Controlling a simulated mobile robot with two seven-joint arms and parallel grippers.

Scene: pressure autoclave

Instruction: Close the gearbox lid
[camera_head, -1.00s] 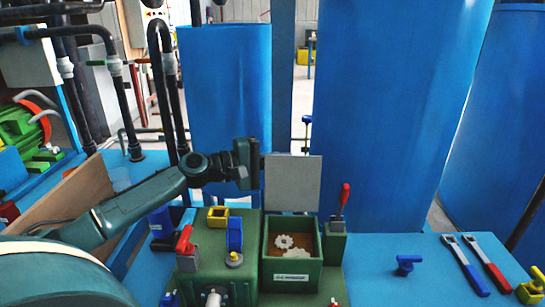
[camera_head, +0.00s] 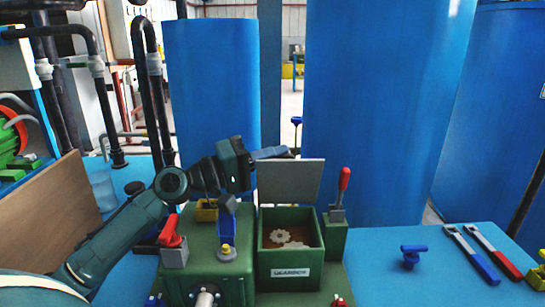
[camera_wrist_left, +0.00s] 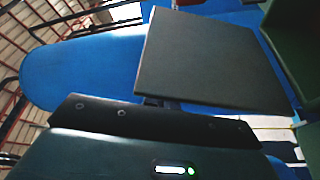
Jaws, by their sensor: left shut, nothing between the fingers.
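The lid's dark flat face (camera_wrist_left: 210,60) fills the upper middle of the left wrist view. My left gripper (camera_head: 276,152) is shut and empty at the lid's upper left corner, its fingers pointing right along the top edge. I cannot tell whether they touch the lid. My right gripper is not in view.
A red-handled clamp (camera_head: 342,192) stands right of the box. Another red handle (camera_head: 171,236) and a blue part (camera_head: 227,222) stand to the left. A blue knob (camera_head: 412,255) and two wrenches (camera_head: 472,255) lie on the blue table at right. Large blue tanks (camera_head: 380,110) stand behind.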

